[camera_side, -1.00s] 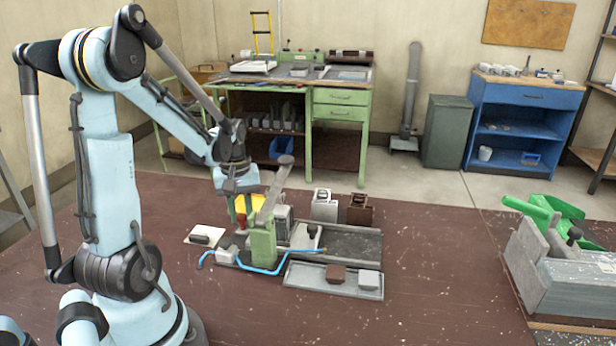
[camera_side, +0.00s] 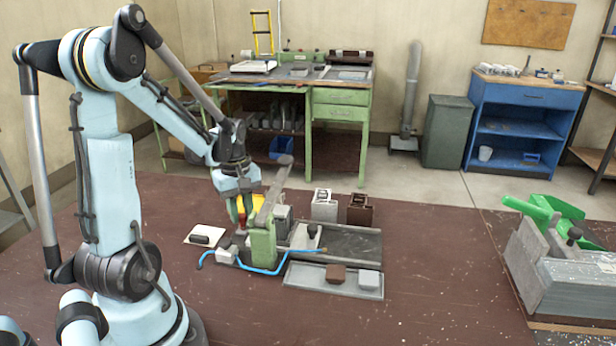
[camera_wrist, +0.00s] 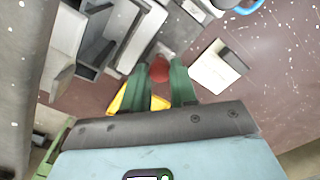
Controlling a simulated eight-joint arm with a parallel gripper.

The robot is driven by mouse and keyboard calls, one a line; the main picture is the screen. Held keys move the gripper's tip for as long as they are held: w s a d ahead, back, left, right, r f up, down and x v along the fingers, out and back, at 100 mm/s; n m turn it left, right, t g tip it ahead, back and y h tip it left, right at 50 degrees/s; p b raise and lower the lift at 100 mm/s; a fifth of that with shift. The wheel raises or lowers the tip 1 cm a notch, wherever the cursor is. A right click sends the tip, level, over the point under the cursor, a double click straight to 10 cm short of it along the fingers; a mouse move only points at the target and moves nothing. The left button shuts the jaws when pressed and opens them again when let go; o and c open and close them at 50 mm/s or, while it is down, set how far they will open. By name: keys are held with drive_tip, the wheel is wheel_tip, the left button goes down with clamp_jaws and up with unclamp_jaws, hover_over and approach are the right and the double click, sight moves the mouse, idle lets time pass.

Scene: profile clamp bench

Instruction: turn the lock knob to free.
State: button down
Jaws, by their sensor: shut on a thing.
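My gripper (camera_wrist: 160,82) has two green fingers, shut on a red knob (camera_wrist: 159,68) in the wrist view. I take this to be the lock knob; its pointer or marks cannot be made out. In the side view my gripper (camera_side: 236,212) points down at the left end of the clamp bench, behind the green upright (camera_side: 262,246) with its grey lever arm. A little of the red knob shows there between the fingers. A yellow part (camera_wrist: 117,102) lies beside the fingers in the wrist view.
A white plate with a dark block (camera_side: 203,236) lies left of the bench. A blue hose (camera_side: 262,271) curves in front of it. A grey tray (camera_side: 313,287) with a brown and a grey block is at the front right. The table's front is clear.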

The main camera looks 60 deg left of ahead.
sight(242, 216)
drive_tip(key=c, duration=0.9)
unclamp_jaws()
drive_tip(key=shift+r, duration=6.05)
drive_tip(key=w+d+m+t, duration=0.1)
drive_tip(key=d+m+t, duration=0.1)
drive_tip(key=d+m, duration=0.4)
drive_tip(key=w+d+f+m+t, duration=0.1)
drive_tip(key=w+d+m+t, duration=0.1)
drive_tip(key=d+m, duration=0.4)
drive_tip(key=w+d+f+m+t, duration=0.1)
drive_tip(key=d+m+t, duration=0.2)
drive_tip(key=d+m, duration=0.3)
drive_tip(key=shift+w+d+f, duration=0.1)
drive_tip(key=shift+d, duration=1.1)
drive_tip(key=shift+w+d+f, duration=0.1)
drive_tip(key=shift+d, duration=1.05)
